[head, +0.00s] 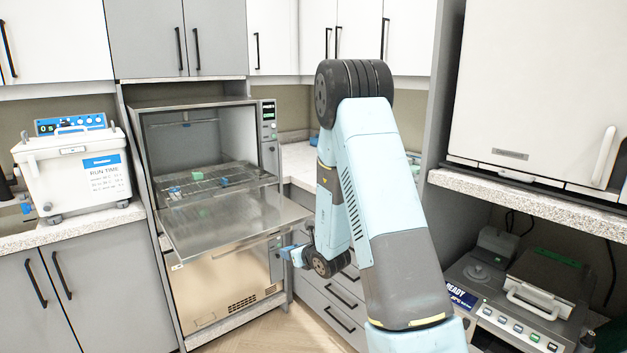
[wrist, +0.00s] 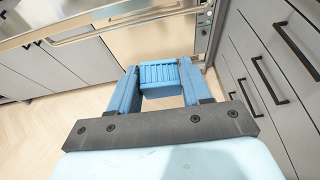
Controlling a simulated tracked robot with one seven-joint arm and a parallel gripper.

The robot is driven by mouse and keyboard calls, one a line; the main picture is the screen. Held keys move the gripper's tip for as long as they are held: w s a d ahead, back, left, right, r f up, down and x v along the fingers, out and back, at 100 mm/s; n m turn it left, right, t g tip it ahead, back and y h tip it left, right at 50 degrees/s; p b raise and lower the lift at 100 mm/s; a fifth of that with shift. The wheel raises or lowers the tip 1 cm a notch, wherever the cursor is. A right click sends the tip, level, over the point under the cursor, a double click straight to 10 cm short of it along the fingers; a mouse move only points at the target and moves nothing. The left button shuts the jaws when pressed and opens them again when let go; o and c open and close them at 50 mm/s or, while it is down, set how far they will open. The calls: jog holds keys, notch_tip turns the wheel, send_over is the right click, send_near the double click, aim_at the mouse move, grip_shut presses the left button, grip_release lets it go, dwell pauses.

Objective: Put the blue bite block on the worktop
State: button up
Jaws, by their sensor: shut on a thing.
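My gripper (wrist: 157,84) is shut on a ribbed blue bite block (wrist: 160,73), which sits between its two blue fingers in the wrist view. In the head view my gripper (head: 292,254) is low, just right of the open autoclave door; the block cannot be told apart from the blue fingers there. The speckled worktop (head: 299,162) runs along the back corner, above and behind my gripper, partly hidden by my arm. Another stretch of worktop (head: 95,226) lies at the left.
The autoclave door (head: 225,222) is folded down and juts out left of my gripper. Small blue and green blocks lie on the rack (head: 240,177) inside. Grey drawers (head: 335,307) stand close on the right. A white bath (head: 75,170) occupies the left worktop.

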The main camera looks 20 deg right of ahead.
jog(key=shift+w+a, duration=0.25)
jog(key=shift+w, duration=0.05)
